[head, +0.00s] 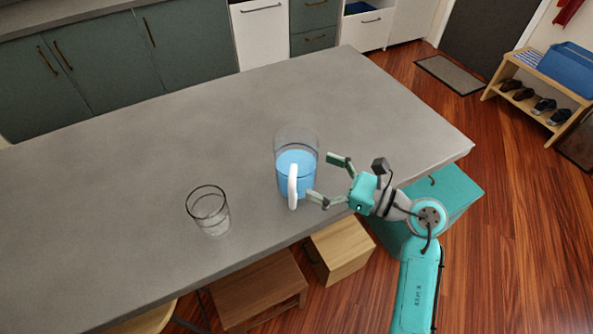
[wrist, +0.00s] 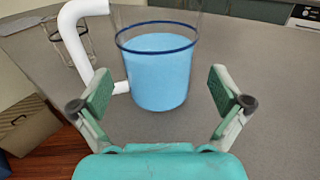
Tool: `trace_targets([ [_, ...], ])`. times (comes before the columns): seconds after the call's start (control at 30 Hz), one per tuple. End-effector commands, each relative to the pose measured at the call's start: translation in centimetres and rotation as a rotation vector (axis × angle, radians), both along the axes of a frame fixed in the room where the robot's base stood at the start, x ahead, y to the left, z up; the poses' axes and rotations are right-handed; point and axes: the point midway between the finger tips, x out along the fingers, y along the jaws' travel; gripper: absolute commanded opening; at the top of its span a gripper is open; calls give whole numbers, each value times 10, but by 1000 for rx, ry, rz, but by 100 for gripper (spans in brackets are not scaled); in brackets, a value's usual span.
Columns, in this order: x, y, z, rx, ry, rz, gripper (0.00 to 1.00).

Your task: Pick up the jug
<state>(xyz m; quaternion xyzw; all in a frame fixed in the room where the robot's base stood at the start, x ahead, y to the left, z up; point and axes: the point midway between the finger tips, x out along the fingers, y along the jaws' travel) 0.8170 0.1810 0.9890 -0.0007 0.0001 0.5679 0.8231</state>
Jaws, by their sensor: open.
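The jug (head: 297,170) stands upright on the grey counter. It is clear, holds blue liquid and has a white handle (head: 293,186) facing the near side in the head view. In the wrist view the jug (wrist: 157,70) is straight ahead, beyond the fingertips, with its handle (wrist: 75,38) at the left and its top cut off. My gripper (head: 328,178) is open and empty, just right of the jug. In the wrist view my gripper (wrist: 158,90) has its fingers spread wider than the jug's body, with the handle close to the left finger.
An empty clear glass (head: 208,212) stands left of the jug on the counter (head: 120,150); the glass also shows in the wrist view (wrist: 66,45). The counter beyond the jug is clear.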

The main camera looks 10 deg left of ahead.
Motion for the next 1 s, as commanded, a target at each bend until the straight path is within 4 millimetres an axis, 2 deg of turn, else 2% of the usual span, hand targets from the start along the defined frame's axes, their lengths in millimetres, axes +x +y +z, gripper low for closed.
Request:
trace_targets([
  [0.17, 4, 13, -1, 1, 1, 3, 100],
  [0.43, 15, 47, -2, 0, 1, 3, 100],
  [0.77, 18, 51, -2, 1, 1, 0, 100],
  [1.0, 17, 51, -2, 1, 1, 0, 40],
])
